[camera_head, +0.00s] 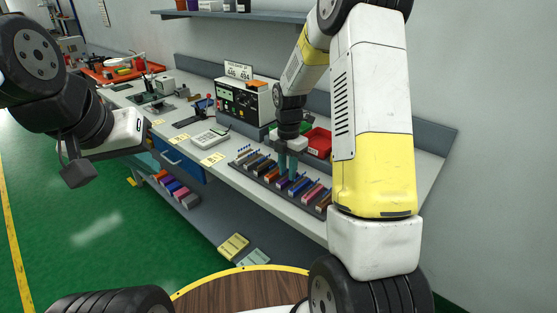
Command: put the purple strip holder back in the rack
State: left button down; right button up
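The rack (262,179) is a dark tray on the bench, holding a row of several coloured strip holders. A blue-purple holder (284,183) stands in the row just below my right gripper (287,170). The gripper points down with its two teal fingers close together over the middle of the row. Whether the fingers are closed on a holder is too small to tell. My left gripper (142,154) is at the left, away from the rack and in front of the bench. Its fingers are mostly unclear against the bench's blue-green front.
More coloured holders (178,191) lie on the lower shelf. A round wooden top (240,289) is in front. Green floor is free at left.

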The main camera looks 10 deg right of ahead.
jog(key=s+r+m+t, duration=0.1)
jog(key=s+r+m, duration=0.2)
jog(key=r, duration=0.6)
jog(key=s+r+m+t, duration=0.1)
jog(key=s+r+m, duration=0.2)
jog(key=r, duration=0.7)
jog(key=s+a+r+m+t+y, duration=0.1)
jog(key=s+r+m+t, duration=0.1)
jog(key=s+m, duration=0.7)
jog(key=s+a+r+m+t+y, duration=0.1)
jog(key=s+r+m+t, duration=0.1)
jog(key=s+m, duration=0.7)
jog(key=shift+s+r+m, duration=0.15)
jog(key=shift+m, duration=0.35)
